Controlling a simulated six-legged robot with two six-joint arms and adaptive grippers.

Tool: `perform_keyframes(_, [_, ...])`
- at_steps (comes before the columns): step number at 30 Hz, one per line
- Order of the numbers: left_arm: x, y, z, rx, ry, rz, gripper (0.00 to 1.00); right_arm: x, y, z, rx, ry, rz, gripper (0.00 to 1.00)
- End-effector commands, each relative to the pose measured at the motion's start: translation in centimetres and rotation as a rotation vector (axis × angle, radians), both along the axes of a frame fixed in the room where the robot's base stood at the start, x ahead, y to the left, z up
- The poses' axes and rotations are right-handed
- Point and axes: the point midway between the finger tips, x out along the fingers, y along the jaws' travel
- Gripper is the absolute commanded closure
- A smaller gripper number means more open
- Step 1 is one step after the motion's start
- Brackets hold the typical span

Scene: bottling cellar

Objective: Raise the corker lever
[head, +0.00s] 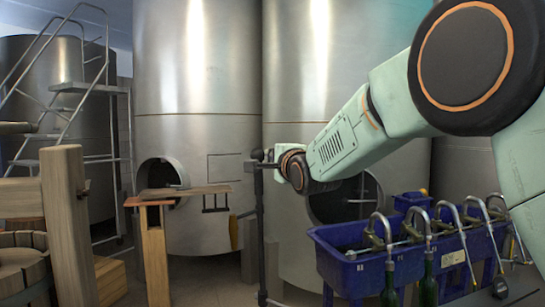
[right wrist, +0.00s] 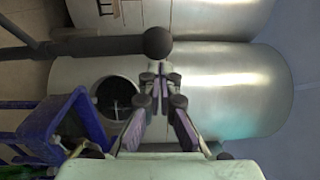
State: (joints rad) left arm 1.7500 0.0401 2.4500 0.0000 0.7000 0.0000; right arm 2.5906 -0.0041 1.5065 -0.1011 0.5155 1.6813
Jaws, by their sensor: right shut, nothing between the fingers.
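The corker lever shows in the right wrist view as a dark bar (right wrist: 105,45) ending in a round black knob (right wrist: 157,43). In the head view a short dark bar (head: 264,165) sits at the top of a slim dark post (head: 261,225), and my arm partly covers that area. My right gripper (right wrist: 160,82) is shut and empty, its fingertips close to the knob. I cannot tell whether they touch it. In the head view the right gripper (head: 284,167) is at the post's top, its fingers hard to make out. My left gripper is not in view.
A blue filler trough (head: 335,268) with several curved metal spouts and green bottles stands at the lower right. Large steel tanks (head: 200,80) fill the back. A small wooden-topped stand (head: 153,250), a wooden post (head: 70,225) and a metal ladder (head: 105,90) stand to the left.

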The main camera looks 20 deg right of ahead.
Motion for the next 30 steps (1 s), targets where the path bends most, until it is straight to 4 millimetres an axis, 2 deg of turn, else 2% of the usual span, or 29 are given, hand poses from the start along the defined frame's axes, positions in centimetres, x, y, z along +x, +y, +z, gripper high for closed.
perform_keyframes(8, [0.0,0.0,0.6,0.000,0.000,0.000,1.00,0.4,0.2,0.1,-0.006,0.008,-0.001,1.00])
perform_keyframes(17, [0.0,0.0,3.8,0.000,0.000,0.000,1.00,3.1,2.0,0.6,-0.047,0.055,-0.005,1.00])
perform_keyframes(30, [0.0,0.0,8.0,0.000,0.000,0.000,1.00,7.8,5.5,0.1,-0.082,0.103,-0.005,1.00])
